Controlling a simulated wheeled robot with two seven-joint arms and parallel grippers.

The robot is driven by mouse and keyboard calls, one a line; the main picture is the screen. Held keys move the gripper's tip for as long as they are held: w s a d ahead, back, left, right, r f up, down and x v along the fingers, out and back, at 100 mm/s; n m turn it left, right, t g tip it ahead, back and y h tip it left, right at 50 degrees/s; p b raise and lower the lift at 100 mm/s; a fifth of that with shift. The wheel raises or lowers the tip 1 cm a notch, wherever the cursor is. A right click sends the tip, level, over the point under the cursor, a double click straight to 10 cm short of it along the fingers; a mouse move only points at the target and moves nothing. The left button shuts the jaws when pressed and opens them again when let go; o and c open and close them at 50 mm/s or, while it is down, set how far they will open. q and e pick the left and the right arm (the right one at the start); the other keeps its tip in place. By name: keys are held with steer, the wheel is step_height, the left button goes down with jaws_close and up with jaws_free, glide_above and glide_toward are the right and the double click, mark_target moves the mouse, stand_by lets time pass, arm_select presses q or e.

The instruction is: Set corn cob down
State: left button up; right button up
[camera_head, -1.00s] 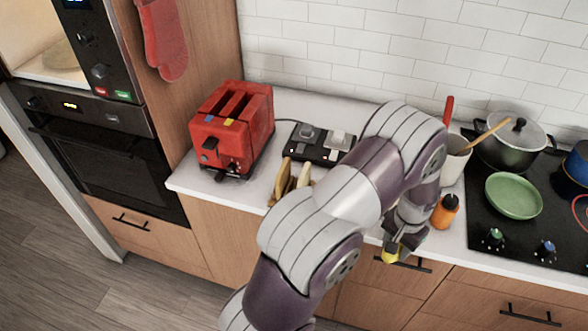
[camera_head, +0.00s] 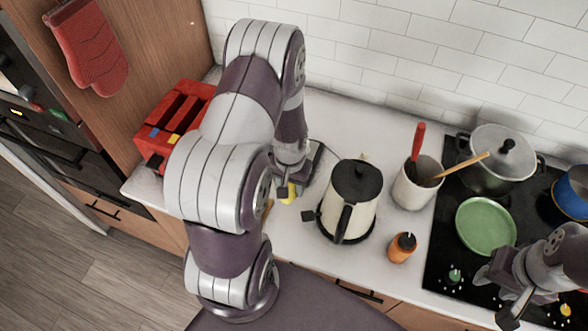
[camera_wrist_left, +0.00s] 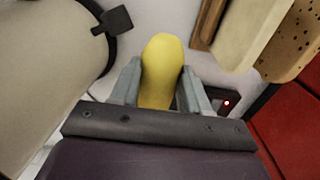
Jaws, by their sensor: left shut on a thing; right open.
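The yellow corn cob (camera_wrist_left: 161,65) is between the fingers of my left gripper (camera_wrist_left: 160,88) in the left wrist view. The gripper is shut on it. In the head view only a small yellow part of the cob (camera_head: 288,194) shows below my left gripper (camera_head: 289,182), over the counter (camera_head: 290,240) to the left of the kettle. I cannot tell whether the cob touches the counter. My right gripper (camera_head: 508,298) is open and empty at the lower right, in front of the stove.
A cream kettle (camera_head: 349,205) stands close to the right of the cob. A red toaster (camera_head: 172,122) is partly behind my left arm. Sliced bread (camera_wrist_left: 250,30) shows near the cob.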

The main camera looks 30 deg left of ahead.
arm_select(q)
steer(key=f, duration=0.1)
steer(key=s+f, duration=0.1)
steer(key=shift+s+f, duration=0.15)
steer(key=shift+f, duration=0.25)
steer(key=f, duration=0.1)
steer(key=f+p, duration=0.1)
steer(key=f, duration=0.2)
steer(key=shift+w+d+f, duration=0.1)
steer(key=shift+w+f, duration=0.15)
steer(key=shift+w, duration=0.15)
steer(key=shift+w+f, duration=0.15)
steer(key=shift+s, duration=0.3)
steer(key=o, duration=0.8)
steer(key=shift+o, duration=0.5)
steer(key=shift+f, duration=0.1)
arm_select(e)
steer(key=shift+s+d+r, duration=0.1)
steer(key=shift+s+r, duration=0.25)
steer(key=shift+r, duration=0.3)
